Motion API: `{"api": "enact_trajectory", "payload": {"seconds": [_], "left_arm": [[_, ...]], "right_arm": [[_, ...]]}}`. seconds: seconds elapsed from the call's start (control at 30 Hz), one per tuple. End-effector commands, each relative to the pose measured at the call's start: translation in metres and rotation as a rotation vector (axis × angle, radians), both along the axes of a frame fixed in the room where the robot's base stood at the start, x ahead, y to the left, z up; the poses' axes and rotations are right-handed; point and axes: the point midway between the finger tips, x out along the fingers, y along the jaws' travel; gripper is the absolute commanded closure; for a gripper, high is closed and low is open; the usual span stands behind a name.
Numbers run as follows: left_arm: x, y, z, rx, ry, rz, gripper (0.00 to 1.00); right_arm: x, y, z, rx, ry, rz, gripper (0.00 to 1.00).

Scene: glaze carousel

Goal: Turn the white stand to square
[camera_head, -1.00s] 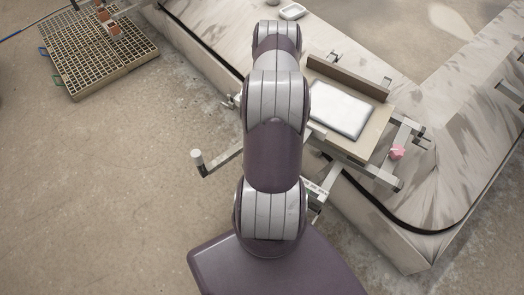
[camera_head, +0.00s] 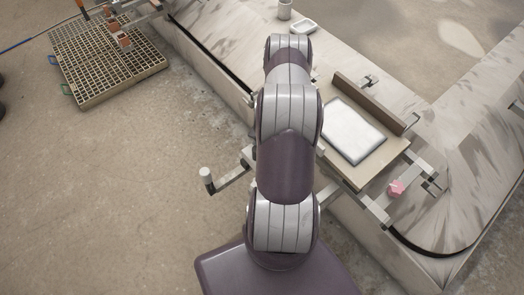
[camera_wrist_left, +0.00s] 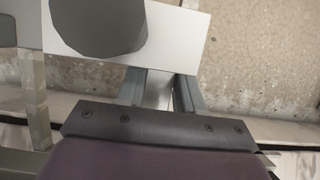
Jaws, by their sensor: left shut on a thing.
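The stand that I take for the white one carries a white rectangular slab (camera_head: 353,131) on a pale board (camera_head: 374,165), with a brown rail (camera_head: 372,105) along its far side. It sits over the carousel belt, slanting down to the right in the head view. My arm hides its near left part and hides my left gripper there. In the left wrist view, my left gripper (camera_wrist_left: 158,82) is shut, its two grey fingers either side of a pale bar below a white plate (camera_wrist_left: 180,35). A dark rounded shape (camera_wrist_left: 96,24) covers part of that plate. My right gripper is in neither view.
A grey-capped handle (camera_head: 206,175) sticks out left of my arm. The carousel (camera_head: 480,150) fills the right. A grating (camera_head: 105,62) lies at the upper left; bare floor is between.

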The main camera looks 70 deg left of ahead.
Motion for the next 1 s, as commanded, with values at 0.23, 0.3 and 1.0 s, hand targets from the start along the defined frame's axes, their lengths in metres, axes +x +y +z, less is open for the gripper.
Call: {"api": "enact_trajectory", "payload": {"seconds": [0.23,0.3,1.0], "left_arm": [[0.000,0.000,0.000,-0.001,0.000,-0.004,1.00],[0.000,0.000,0.000,-0.001,0.000,-0.004,1.00],[0.021,0.007,0.055,0.004,-0.002,-0.005,0.43]], "right_arm": [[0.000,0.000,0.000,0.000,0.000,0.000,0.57],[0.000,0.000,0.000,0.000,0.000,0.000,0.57],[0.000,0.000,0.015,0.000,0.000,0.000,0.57]]}}
